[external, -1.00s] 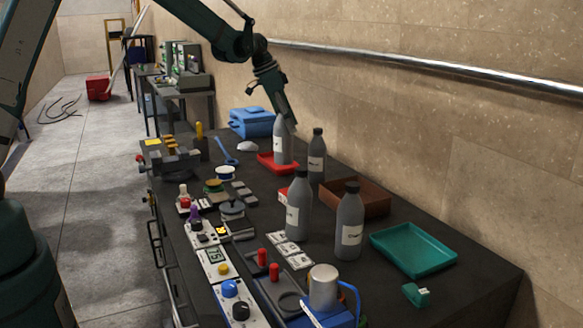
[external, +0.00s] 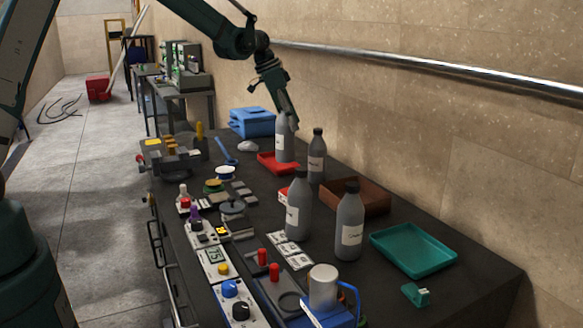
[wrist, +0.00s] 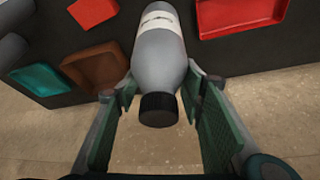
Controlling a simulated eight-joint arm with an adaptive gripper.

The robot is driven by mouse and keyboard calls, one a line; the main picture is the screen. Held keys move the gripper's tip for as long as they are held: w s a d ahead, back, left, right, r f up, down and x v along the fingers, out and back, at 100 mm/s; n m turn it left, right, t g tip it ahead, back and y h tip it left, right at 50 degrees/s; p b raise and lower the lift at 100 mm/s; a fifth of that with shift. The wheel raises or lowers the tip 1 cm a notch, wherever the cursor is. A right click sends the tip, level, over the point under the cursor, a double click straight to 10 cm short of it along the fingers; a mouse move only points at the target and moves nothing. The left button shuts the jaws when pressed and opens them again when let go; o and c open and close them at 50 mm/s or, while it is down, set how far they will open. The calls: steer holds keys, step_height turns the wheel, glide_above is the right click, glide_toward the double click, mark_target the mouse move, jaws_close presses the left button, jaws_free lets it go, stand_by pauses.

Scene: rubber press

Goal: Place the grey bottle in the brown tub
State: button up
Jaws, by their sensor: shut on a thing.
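A grey bottle (external: 285,143) with a white label and black cap is upright or nearly so in my gripper (external: 290,118). In the wrist view, the bottle (wrist: 160,60) is between my gripper's green-padded fingers (wrist: 160,105), which are shut on it, cap toward the camera. Its base appears over or beside the red tray (external: 266,158); I cannot tell whether it is lifted clear. The brown tub (external: 373,196) is farther right near the wall, partly hidden by other bottles, and shows left of the held bottle in the wrist view (wrist: 82,70).
A blue case (external: 251,121) and wall rail lie behind.

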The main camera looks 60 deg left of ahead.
steer(key=w+d, duration=0.7)
steer(key=d, duration=0.5)
steer(key=w+d+n, duration=0.1)
steer(key=w+d, duration=0.5)
steer(key=d, duration=0.7)
steer(key=shift+w+r+n+y, duration=0.3)
steer(key=shift+w+r+y, duration=0.05)
steer(key=shift+y, duration=0.05)
steer(key=shift+f, duration=0.15)
step_height(320, 180, down, 6)
steer(key=shift+f, duration=0.1)
steer(key=shift+f, duration=1.85)
steer(key=o, duration=1.6)
steer(key=shift+o, duration=0.2)
